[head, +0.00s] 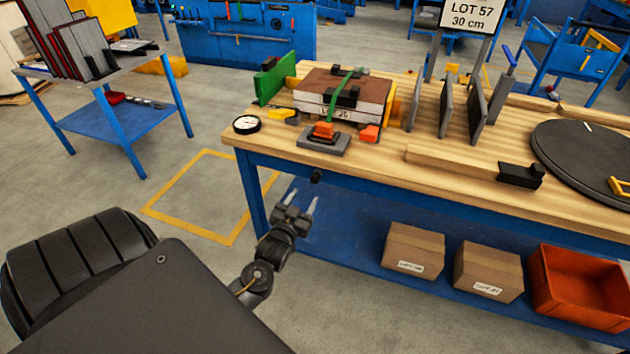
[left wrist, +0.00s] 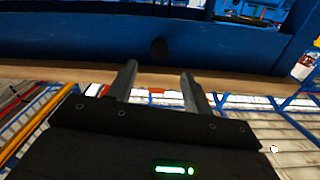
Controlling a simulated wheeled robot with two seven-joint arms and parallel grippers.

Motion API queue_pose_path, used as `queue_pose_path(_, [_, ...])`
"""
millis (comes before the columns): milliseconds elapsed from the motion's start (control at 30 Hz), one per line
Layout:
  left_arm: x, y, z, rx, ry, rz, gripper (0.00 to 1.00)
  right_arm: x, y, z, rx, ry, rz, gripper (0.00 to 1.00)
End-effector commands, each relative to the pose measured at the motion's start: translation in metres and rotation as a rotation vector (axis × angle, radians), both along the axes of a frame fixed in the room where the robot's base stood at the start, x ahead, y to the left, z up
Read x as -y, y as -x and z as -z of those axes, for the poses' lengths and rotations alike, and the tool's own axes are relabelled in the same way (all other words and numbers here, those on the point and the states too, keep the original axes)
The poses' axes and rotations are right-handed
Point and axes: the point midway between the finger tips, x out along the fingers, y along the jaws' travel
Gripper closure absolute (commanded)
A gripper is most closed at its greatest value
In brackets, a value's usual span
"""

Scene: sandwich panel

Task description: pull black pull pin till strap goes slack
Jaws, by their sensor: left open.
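A small black knob (head: 316,177), which looks like the pull pin, sticks out of the blue front rail under the bench top near its left end. It also shows in the left wrist view (left wrist: 158,48), ahead of the gap between my fingers. A green strap (head: 345,84) runs over a brown-topped panel stack (head: 342,94) on the bench; I cannot tell how tight it is. My left gripper (head: 302,195) is open and empty, just below and in front of the knob, apart from it. Its two fingers also show in the left wrist view (left wrist: 158,72). My right gripper is not in view.
The wooden bench top (head: 457,147) overhangs the blue rail. A grey base with an orange part (head: 323,133) and a round gauge (head: 247,124) sit near its front edge. Cardboard boxes (head: 413,248) and a red bin (head: 578,287) stand on the lower shelf.

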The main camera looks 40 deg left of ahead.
Motion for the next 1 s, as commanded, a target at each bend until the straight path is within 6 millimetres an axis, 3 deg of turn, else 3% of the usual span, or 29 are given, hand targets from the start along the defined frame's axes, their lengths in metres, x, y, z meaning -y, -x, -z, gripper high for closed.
queue_pose_path(300, [-0.018, -0.056, -0.001, 0.000, -0.001, 0.001, 0.50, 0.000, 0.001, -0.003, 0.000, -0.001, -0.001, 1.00])
queue_pose_path(500, [-0.028, -0.082, 0.000, -0.001, 0.000, 0.000, 0.50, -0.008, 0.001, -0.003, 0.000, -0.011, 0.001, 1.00])
queue_pose_path(967, [-0.031, -0.093, 0.001, -0.003, 0.000, 0.001, 0.50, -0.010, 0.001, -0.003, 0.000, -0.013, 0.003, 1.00])
queue_pose_path(1000, [-0.031, -0.093, 0.001, -0.003, 0.000, 0.001, 0.55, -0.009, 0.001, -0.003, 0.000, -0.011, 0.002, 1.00])
